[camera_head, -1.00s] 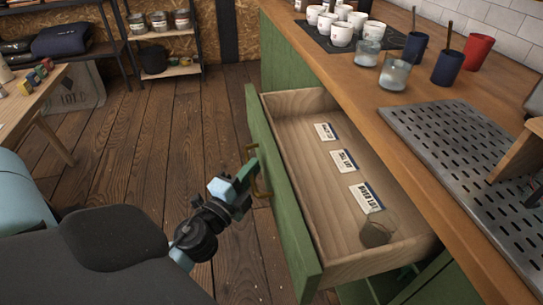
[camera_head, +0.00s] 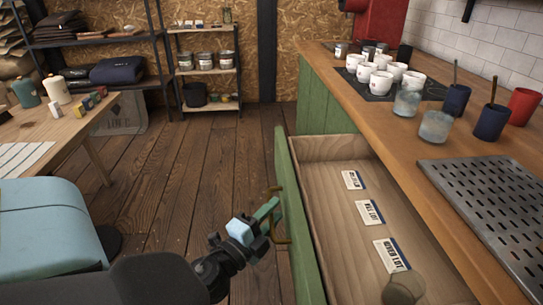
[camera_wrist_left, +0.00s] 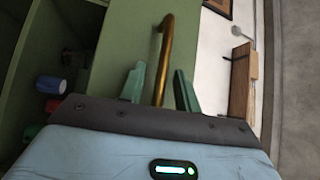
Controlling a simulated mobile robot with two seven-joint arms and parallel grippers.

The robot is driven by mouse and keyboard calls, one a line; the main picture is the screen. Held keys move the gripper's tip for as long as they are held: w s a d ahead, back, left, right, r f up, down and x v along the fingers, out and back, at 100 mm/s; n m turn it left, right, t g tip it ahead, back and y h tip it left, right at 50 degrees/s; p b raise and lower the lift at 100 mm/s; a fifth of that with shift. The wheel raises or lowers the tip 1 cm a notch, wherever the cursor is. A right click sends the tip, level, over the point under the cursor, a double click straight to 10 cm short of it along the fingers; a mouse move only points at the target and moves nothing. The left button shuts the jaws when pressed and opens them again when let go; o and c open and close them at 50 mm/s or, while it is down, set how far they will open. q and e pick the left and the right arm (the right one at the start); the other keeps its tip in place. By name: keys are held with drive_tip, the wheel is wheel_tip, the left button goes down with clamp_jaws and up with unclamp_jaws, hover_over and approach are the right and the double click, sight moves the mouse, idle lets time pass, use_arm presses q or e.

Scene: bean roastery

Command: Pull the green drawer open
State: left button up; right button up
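The green drawer (camera_head: 296,215) stands pulled out from the wooden counter, its pale wooden inside showing. Three white cards with blue edges and dark print lie on its floor, and a round, glass-like container (camera_head: 402,287) is at its near end. The brass handle (camera_head: 274,238) is on the green front. My left gripper (camera_head: 268,214) is at the handle. In the left wrist view the fingers (camera_wrist_left: 160,88) are spread, with the brass handle bar (camera_wrist_left: 166,50) between them and visible space beside the bar. My right gripper is not in view.
The counter (camera_head: 440,135) bears white cups, two glasses, dark blue and red cups, and a perforated metal tray (camera_head: 490,205). A wooden table (camera_head: 60,130) and pale blue rounded body (camera_head: 45,225) are at left. Wooden floor between is clear.

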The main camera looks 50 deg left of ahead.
use_arm(q)
drive_tip(key=shift+s, duration=0.1)
drive_tip(key=shift+s+f, duration=0.15)
drive_tip(key=shift+s, duration=0.15)
drive_tip(key=s+d+b, duration=0.1)
drive_tip(key=s+b, duration=0.2)
drive_tip(key=s, duration=0.4)
drive_tip(key=shift+f, duration=0.35)
